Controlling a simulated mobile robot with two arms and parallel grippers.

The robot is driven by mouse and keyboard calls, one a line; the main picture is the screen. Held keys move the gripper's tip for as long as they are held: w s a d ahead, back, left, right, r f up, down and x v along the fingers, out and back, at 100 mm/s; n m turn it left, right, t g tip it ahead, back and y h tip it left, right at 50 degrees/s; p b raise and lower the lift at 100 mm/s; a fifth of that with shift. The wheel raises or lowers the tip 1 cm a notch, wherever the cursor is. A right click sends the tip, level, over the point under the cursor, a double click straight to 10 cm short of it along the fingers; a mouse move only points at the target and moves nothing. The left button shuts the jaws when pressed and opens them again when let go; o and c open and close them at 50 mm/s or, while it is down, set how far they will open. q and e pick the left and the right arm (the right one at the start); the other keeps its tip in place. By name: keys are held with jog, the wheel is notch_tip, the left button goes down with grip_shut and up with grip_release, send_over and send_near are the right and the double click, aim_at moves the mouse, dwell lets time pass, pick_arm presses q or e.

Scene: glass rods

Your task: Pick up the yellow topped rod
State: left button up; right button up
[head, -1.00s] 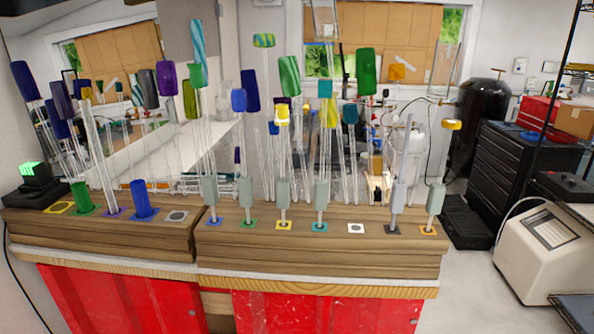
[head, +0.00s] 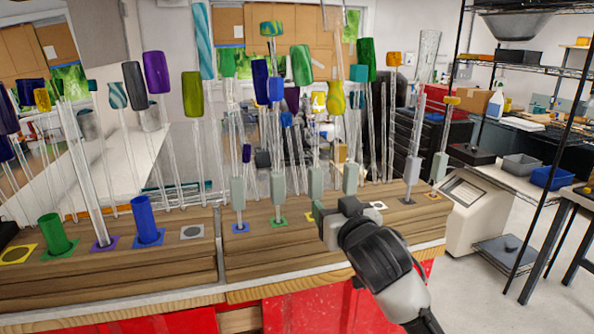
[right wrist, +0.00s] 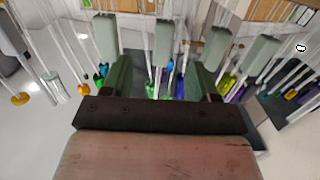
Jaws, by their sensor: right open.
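A glass rod with a small yellow top (head: 319,101) stands upright in the wooden rack in the head view, with a grey block (head: 315,182) low on its shaft. Another rod with a yellow-orange top (head: 452,101) stands at the rack's right end. My right gripper (head: 335,207) is low at the front of the rack, near the grey-blocked rods, and partly covers the yellow square marker. In the right wrist view its two green fingers (right wrist: 163,78) are apart. A grey block (right wrist: 162,42) shows beyond and between them; I see no contact. My left gripper is out of view.
Several other tall glass rods with coloured tops crowd the rack (head: 120,265) and the space behind it. A green cup (head: 57,234) and a blue cup (head: 148,222) stand at left. Open floor (head: 480,300) lies at right.

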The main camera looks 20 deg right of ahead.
aim_at(318, 176)
jog(key=shift+t, duration=0.4)
jog(key=w+r, duration=0.1)
jog(key=w+r+p, duration=0.1)
jog(key=w, duration=0.1)
jog(key=w+r, duration=0.1)
jog(key=shift+w, duration=0.35)
jog(key=w+p, duration=0.1)
jog(key=w, duration=0.2)
jog(key=w+p, duration=0.1)
jog(key=w, duration=0.1)
jog(key=shift+a+r+p, duration=0.1)
jog(key=shift+a+p, duration=0.25)
jog(key=shift+a, duration=0.05)
jog(key=shift+w, duration=0.3)
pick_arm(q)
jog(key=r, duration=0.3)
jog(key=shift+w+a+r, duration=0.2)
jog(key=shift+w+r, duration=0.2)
pick_arm(e)
jog(key=shift+s, duration=0.1)
jog(key=c, duration=1)
jog(key=shift+c, duration=0.2)
